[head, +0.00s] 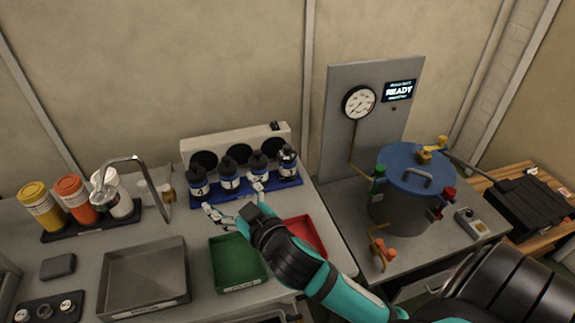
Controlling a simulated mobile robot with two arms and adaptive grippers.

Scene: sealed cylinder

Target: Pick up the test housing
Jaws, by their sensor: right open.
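Contact cannot be told. My left gripper is not in view.
A green tray (237,284) and a red tray (318,246) lie near my right forearm. A grey basin (145,304), a faucet (128,161) and several bottles stand left. A blue-lidded vessel (392,207) and gauge panel (342,135) stand right.

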